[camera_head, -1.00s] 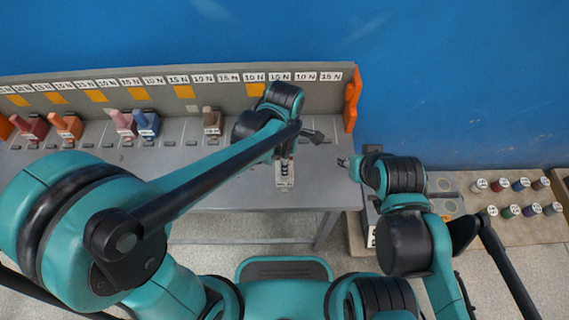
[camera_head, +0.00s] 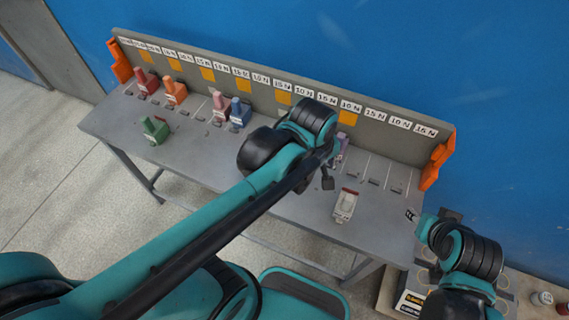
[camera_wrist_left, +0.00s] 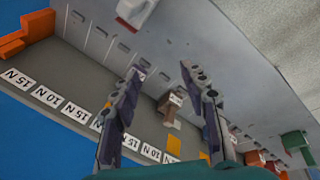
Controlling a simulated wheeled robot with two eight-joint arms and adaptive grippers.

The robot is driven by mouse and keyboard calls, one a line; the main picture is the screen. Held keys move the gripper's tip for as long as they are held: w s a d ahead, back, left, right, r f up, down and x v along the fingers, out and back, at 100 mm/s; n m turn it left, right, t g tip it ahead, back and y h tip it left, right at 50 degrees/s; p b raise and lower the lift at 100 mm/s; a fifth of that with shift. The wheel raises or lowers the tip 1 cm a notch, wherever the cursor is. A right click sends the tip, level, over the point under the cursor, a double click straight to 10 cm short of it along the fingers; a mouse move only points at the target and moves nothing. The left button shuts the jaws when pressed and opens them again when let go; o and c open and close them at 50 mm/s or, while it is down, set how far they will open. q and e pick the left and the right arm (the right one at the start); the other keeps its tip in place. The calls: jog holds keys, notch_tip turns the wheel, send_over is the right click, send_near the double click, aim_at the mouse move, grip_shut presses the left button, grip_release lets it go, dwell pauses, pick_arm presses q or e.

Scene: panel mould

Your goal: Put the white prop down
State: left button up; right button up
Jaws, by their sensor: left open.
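The white prop (camera_head: 346,205) rests on the grey bench top near its front edge, right of the middle, with a reddish strip at its far end. It also shows at the top edge of the left wrist view (camera_wrist_left: 135,10), partly cut off. My left gripper (camera_head: 335,167) is open and empty above the bench, just behind the white prop and apart from it. In the left wrist view its two fingers (camera_wrist_left: 168,95) are spread with nothing between them. My right gripper (camera_head: 411,214) is small at the bench's right end; its jaw opening is unclear.
A back panel carries force labels (camera_head: 300,92) and orange patches. Red (camera_head: 146,79), orange (camera_head: 175,91), pink (camera_head: 221,105), blue (camera_head: 239,113) and green (camera_head: 155,130) props stand to the left. A brown prop (camera_wrist_left: 170,107) stands beyond the left fingers. Orange brackets (camera_head: 437,160) close the panel ends.

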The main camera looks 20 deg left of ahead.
pick_arm(q)
jog(key=s+a+m+t, duration=0.3)
jog(key=a+m+t, duration=0.1)
jog(key=a+m, duration=0.4)
jog(key=shift+s+a+r+m+y, duration=0.2)
jog(key=shift+s+a+m+y, duration=0.2)
jog(key=shift+m, duration=0.5)
jog(key=shift+f+b, duration=1.1)
